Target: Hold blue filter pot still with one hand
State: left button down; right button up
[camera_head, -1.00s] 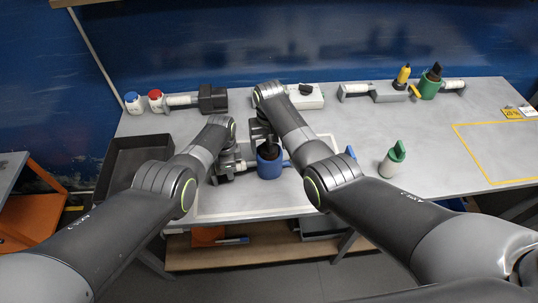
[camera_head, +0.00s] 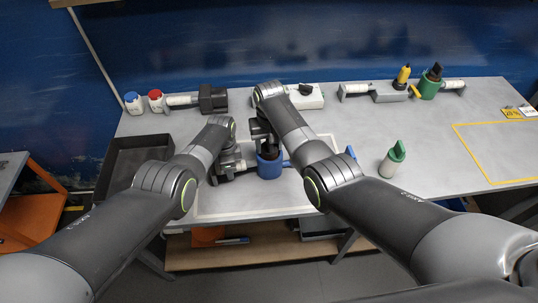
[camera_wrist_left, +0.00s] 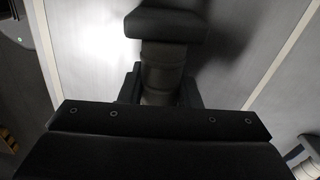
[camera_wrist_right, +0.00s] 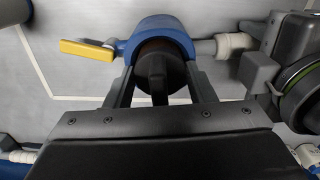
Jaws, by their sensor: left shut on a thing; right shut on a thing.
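The blue filter pot (camera_head: 269,168) stands on the bench in the middle of the head view. In the right wrist view the pot (camera_wrist_right: 160,30) has a blue rim, a yellow-tipped handle to its left and a pale pipe to its right. My right gripper (camera_wrist_right: 160,95) is over the pot, shut on the dark ridged core (camera_wrist_right: 158,72) in its mouth. My left gripper (camera_head: 228,165) is left of the pot, shut on the grey pipe fitting (camera_wrist_left: 160,72), which has a black block at its end. The fingers hide part of the fitting.
An empty dark tray (camera_head: 125,155) lies at the left. A red-capped bottle (camera_head: 156,98), a white box (camera_head: 305,97) and a green pot (camera_head: 430,86) stand along the back. A green-topped bottle (camera_head: 393,160) is right of my right forearm. The yellow-outlined area is clear.

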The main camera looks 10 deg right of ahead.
jog(key=shift+r, duration=0.1)
jog(key=shift+r, duration=4.4)
pick_arm(q)
jog(key=c, duration=1)
grip_release()
jog(key=shift+r, duration=0.15)
jog(key=shift+w+r, duration=0.1)
jog(key=shift+r, duration=0.3)
notch_tip(320, 180, up, 11)
jog(key=shift+f, duration=0.1)
